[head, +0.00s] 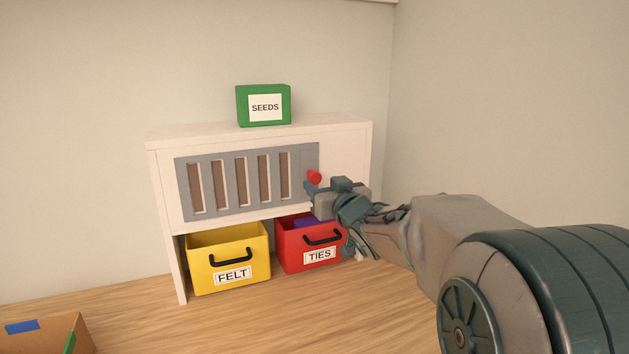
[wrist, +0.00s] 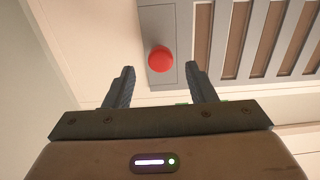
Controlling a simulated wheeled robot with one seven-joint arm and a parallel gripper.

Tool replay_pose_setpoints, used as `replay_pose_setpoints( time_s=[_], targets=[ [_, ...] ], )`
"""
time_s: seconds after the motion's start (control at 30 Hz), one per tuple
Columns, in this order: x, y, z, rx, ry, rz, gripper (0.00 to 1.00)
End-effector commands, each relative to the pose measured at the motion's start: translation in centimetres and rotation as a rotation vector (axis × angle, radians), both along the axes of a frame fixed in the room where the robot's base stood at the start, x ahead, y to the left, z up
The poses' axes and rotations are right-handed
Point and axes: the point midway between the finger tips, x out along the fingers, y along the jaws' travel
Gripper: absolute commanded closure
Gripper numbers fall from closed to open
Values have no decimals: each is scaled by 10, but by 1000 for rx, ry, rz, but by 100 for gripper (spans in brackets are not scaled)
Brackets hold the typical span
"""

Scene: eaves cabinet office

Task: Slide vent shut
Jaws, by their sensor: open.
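The vent (head: 220,183) is a grey slatted panel on the front of a white cabinet, with several upright slots showing brown behind them. Its red knob (head: 314,177) sticks out at the panel's right end. My gripper (head: 310,197) is in front of the cabinet at that end, close to the knob. The slotted grey plate (wrist: 245,40) also shows at upper right there.
The white cabinet (head: 160,190) stands on a wooden surface (head: 230,320). A green SEEDS box (head: 264,105) sits on top. A yellow FELT bin (head: 229,258) and a red TIES bin (head: 311,243) sit below the vent. A cardboard box (head: 50,335) is at lower left.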

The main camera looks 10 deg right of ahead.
Motion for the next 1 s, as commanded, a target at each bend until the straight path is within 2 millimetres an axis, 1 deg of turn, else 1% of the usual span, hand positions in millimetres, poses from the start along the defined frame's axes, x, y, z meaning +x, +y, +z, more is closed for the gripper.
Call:
replay_pose_setpoints(
  time_s=[0.03, 0.1, 0.23, 0.37, 0.6, 0.63, 0.67, 0.7, 0.77, 0.8, 0.93, 1.0],
  targets=[
    [8, 2, 0, 0, 2, 1, 49],
    [15, 3, 0, 1, 2, 0, 49],
    [25, 5, 0, 0, 1, 0, 49],
    [29, 6, 0, -1, 1, 0, 49],
    [30, 6, 0, 0, 1, 0, 49],
    [29, 6, 0, 0, 1, 0, 52],
    [29, 6, 0, 0, 1, 0, 61],
    [29, 6, 0, 0, 1, 0, 72],
    [29, 6, 0, 0, 1, 0, 88],
    [29, 6, 0, 0, 1, 0, 100],
    [30, 4, 0, 0, 1, -1, 100],
    [31, -2, 2, 1, 0, -4, 100]
  ],
)
